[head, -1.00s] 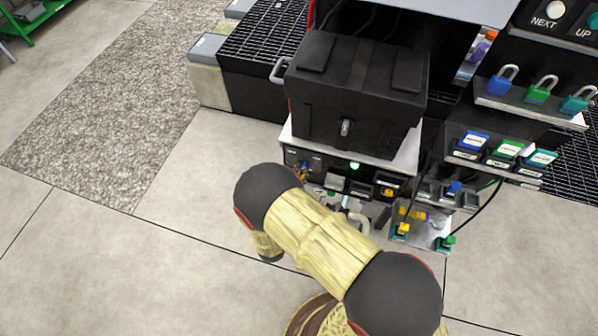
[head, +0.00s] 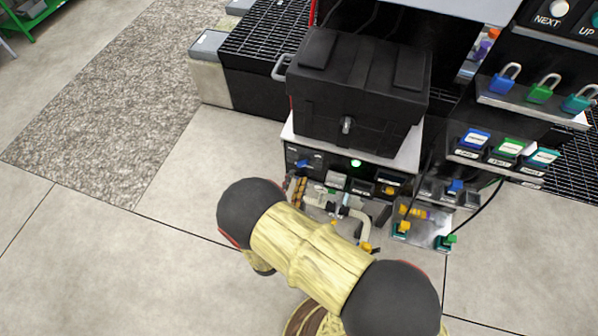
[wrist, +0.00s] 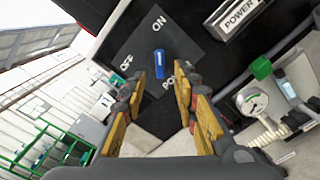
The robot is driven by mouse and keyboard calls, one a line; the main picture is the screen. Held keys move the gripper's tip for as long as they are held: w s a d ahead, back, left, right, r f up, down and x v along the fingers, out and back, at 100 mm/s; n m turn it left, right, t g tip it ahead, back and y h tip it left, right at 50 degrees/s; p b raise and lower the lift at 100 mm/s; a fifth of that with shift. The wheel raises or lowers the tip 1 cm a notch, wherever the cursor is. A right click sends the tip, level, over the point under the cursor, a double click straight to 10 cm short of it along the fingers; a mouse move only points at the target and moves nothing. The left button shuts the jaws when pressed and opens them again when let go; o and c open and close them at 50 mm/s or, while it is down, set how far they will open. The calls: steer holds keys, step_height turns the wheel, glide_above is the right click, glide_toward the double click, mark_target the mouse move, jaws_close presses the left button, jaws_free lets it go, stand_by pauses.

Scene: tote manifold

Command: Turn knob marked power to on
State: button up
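The blue power knob (wrist: 159,63) sits on a dark plate in the wrist view, with ON printed above it and OFF to its left. Its long side runs roughly up and down the picture, in line with ON. A label below it is partly hidden by a finger. In the head view the knob (head: 303,164) shows small at the left of the black panel front. My gripper (wrist: 167,88) is open and empty, its yellow-padded fingers spread, apart from and below the knob in the wrist view. It also shows in the head view (head: 297,189), just below the knob.
A POWER sign (wrist: 238,14) is beside the knob plate. A lit green lamp (head: 356,163) is on the panel front, under a black case (head: 356,95). A gauge (wrist: 252,102) and pipes stand at right.

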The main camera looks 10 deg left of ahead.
steer(key=s, duration=0.7)
steer(key=shift+a, duration=0.25)
steer(key=shift+s, duration=0.1)
